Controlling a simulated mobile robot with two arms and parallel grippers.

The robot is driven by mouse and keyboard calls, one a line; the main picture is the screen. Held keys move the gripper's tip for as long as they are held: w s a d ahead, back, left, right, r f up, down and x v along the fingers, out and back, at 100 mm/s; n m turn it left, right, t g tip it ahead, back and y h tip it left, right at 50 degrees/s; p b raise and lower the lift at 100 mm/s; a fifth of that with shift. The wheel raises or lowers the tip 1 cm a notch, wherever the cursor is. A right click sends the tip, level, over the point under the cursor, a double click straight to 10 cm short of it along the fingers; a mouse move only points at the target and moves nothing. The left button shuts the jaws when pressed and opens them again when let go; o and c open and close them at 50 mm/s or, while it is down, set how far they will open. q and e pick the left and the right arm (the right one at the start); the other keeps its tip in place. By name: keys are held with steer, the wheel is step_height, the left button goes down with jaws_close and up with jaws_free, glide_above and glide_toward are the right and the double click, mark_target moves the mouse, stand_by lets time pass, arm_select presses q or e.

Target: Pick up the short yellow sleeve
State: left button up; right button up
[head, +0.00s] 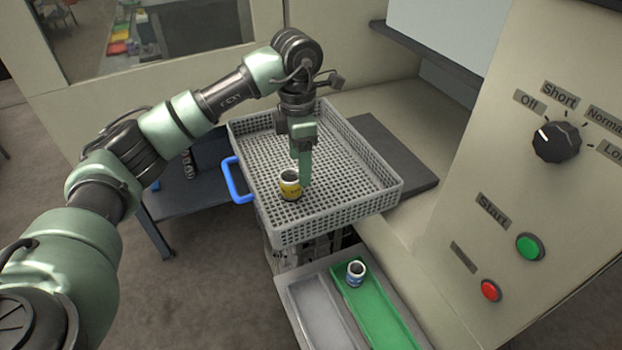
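The short yellow sleeve (290,188) stands upright in the grey mesh basket (387,202), near its front left side. It has a pale rim and a dark opening. My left gripper (304,178) points down into the basket with its green fingers just right of the sleeve, seeming to overlap its right edge. I see the fingers nearly edge-on, so I cannot tell whether they are apart, closed, or touching the sleeve. My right gripper is not in view.
The basket has a blue handle (238,180) on its left. A white and blue sleeve (355,273) stands in the green tray (381,312), beside an empty grey tray (327,318). At right, a panel carries a black dial (556,142), green button (530,246) and red button (490,291).

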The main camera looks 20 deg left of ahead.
mark_target(291, 175)
arm_select(q)
steer(key=shift+s+a+f, duration=0.1)
steer(key=shift+f, duration=0.3)
steer(key=shift+s+a+f+p, duration=0.35)
steer(key=shift+a+f+p, duration=0.1)
steer(key=shift+f+p, duration=0.15)
steer(key=shift+s+a+f+p, duration=0.3)
steer(key=shift+a+f+p, duration=0.1)
steer(key=shift+f+p, duration=0.2)
steer(key=f, duration=0.1)
steer(key=f+p, duration=0.1)
steer(key=f, duration=0.1)
steer(key=shift+w+f, duration=0.3)
steer(key=shift+f, duration=0.2)
jaws_close()
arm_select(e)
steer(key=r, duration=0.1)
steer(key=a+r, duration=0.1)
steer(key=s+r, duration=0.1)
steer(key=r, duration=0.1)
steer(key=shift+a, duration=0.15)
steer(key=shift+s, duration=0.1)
